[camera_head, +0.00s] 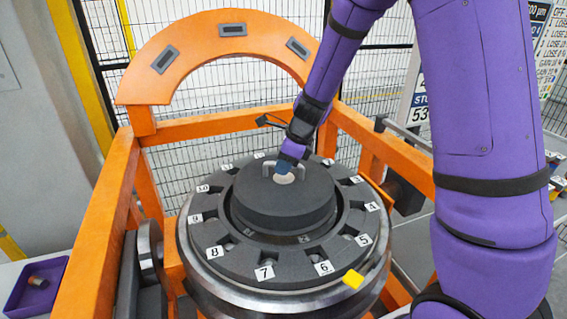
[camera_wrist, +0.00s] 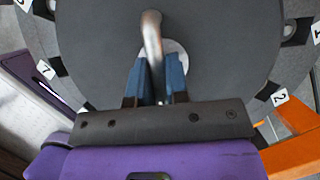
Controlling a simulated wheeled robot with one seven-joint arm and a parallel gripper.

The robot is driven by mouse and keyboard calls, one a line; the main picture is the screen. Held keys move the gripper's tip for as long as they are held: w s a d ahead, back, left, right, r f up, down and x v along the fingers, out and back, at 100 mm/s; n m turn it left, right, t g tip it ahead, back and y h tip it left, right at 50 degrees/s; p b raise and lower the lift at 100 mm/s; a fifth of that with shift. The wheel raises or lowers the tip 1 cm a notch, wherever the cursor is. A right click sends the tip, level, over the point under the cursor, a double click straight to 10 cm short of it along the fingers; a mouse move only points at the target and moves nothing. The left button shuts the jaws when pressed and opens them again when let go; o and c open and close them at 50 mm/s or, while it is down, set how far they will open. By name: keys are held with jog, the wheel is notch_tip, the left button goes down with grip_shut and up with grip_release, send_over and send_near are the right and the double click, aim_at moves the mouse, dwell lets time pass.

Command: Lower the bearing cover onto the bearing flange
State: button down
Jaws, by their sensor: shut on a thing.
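The bearing cover (camera_head: 268,200) is a dark grey stepped disc with a metal handle on top. It sits centrally over the bearing flange (camera_head: 232,260), a dark grey ring with numbered white labels around its rim. A dark gap shows around the cover's near edge; I cannot tell whether it touches the flange. My gripper (camera_head: 284,170) is above the cover's middle, its blue fingers shut on the handle. In the wrist view my gripper (camera_wrist: 156,80) has a finger on each side of the handle (camera_wrist: 151,35), and the cover (camera_wrist: 215,50) fills the middle.
An orange gantry frame (camera_head: 90,245) surrounds the wheelset, with an orange arch (camera_head: 205,38) behind. A purple bin (camera_head: 38,290) with small parts is at lower left. Mesh fencing stands behind.

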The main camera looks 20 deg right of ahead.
jog(key=shift+f, duration=1.2)
jog(key=c, duration=1)
grip_release()
jog(key=shift+f, duration=0.1)
jog(key=shift+c, duration=0.2)
jog(key=v, duration=1.1)
